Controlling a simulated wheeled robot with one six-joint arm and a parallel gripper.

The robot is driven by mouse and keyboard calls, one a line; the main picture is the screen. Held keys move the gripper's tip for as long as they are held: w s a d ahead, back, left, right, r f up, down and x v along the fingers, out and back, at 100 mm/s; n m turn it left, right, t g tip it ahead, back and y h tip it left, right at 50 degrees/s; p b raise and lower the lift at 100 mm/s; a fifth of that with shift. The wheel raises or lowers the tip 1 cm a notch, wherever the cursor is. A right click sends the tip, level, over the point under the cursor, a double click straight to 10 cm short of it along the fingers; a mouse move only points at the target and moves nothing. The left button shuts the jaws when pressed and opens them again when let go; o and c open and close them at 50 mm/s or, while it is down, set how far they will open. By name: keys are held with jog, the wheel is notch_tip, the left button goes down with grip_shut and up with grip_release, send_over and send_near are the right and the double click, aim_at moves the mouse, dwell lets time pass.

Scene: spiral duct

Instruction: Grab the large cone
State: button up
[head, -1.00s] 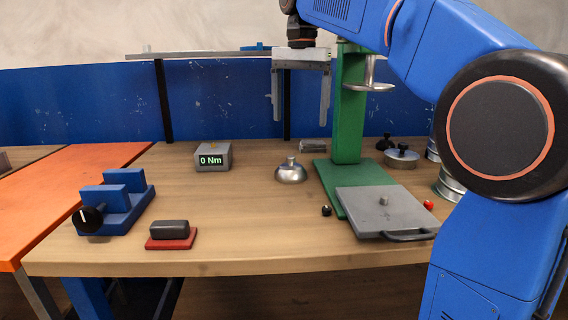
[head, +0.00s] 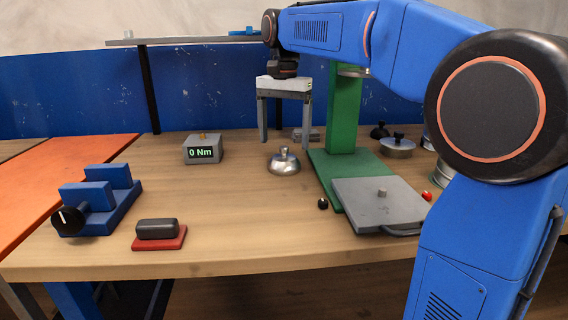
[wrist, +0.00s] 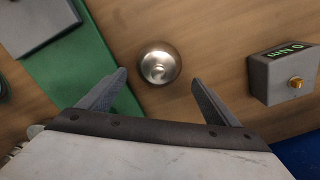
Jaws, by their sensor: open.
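The large cone appears to be the shiny silver dome-shaped piece with a small knob on top (head: 284,162). It stands upright on the wooden bench, left of the green stand. My gripper (head: 285,135) is open and empty, with its fingers pointing down, above and apparently a little behind the silver piece. In the wrist view the silver piece (wrist: 159,64) shows from above, just beyond and between the two spread fingertips (wrist: 160,78). Neither finger visibly touches it.
The green stand (head: 344,110) with a grey hinged plate (head: 372,210) is close on the right. A grey "0 Nm" display box (head: 203,150) stands to the left. A blue vise-like fixture (head: 105,200) and a black block on a red base (head: 158,231) are front left. A knobbed grey disc (head: 397,148) is behind right.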

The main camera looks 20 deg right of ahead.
aim_at(284, 146)
jog(key=shift+s+a+f, duration=0.1)
jog(key=shift+s+f, duration=0.05)
jog(key=shift+f, duration=1.4)
jog(key=shift+s+f, duration=0.15)
jog(key=shift+f, duration=1.4)
jog(key=shift+c, duration=0.3)
